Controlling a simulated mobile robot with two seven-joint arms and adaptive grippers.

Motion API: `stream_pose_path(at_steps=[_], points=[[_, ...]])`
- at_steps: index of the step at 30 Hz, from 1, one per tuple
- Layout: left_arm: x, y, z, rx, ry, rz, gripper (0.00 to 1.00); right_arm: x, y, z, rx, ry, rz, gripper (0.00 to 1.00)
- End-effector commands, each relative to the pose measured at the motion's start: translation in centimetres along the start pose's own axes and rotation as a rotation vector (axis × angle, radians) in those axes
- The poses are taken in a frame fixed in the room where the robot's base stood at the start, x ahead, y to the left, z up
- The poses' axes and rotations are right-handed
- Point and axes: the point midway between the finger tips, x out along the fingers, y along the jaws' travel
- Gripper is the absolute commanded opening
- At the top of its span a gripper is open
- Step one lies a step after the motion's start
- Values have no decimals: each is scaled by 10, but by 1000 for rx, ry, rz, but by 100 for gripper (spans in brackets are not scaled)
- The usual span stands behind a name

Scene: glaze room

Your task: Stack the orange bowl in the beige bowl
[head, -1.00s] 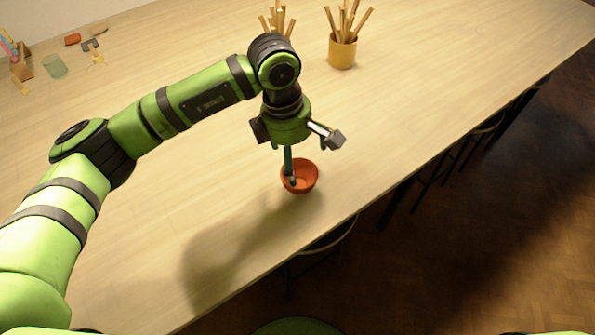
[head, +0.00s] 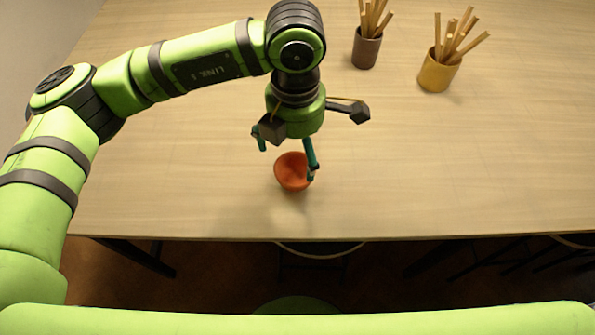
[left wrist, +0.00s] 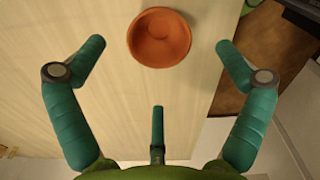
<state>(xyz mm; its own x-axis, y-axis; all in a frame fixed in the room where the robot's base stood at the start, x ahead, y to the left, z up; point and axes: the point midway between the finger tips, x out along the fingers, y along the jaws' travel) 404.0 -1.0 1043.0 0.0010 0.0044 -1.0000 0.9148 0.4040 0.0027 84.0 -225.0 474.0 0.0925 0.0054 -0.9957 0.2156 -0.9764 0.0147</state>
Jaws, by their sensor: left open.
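The orange bowl (head: 291,172) stands upright and empty on the wooden table, near its front edge. It also shows in the left wrist view (left wrist: 159,38), at the top middle. My left gripper (head: 287,160) is above the bowl, pointing down, with its fingers spread and nothing between them. In the head view one finger covers part of the bowl's right rim. In the left wrist view the fingers (left wrist: 160,55) are apart from the bowl, which lies ahead of the short middle finger. No beige bowl is in view. My right gripper is not in view.
A brown pot (head: 366,48) and a yellow pot (head: 438,73), both with wooden sticks, stand at the back of the table (head: 500,170). The table right of the bowl is clear. A stool (head: 318,250) is by the front edge.

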Motion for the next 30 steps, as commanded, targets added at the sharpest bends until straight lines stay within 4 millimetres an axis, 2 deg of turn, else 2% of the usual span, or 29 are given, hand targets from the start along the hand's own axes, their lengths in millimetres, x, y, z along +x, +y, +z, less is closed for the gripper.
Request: stream_pose_path(at_steps=[3,9,14,21,22,23,24,26,29,30], points=[[10,-1,-1,-1,3,-5,100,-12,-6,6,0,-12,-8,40],[39,-1,0,0,4,-5,100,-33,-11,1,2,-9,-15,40],[57,-1,1,1,0,-3,100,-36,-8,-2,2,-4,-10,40],[60,0,2,2,-1,-1,100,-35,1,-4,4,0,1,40],[60,0,2,2,-1,-1,92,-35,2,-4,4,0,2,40],[60,0,2,2,-1,-1,80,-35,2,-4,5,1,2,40],[60,0,2,2,-1,-1,64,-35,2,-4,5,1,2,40],[60,0,1,2,-1,-1,41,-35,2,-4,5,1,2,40],[60,0,1,2,0,-1,41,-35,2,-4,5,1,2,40],[60,0,1,2,-1,-1,35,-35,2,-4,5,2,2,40]])
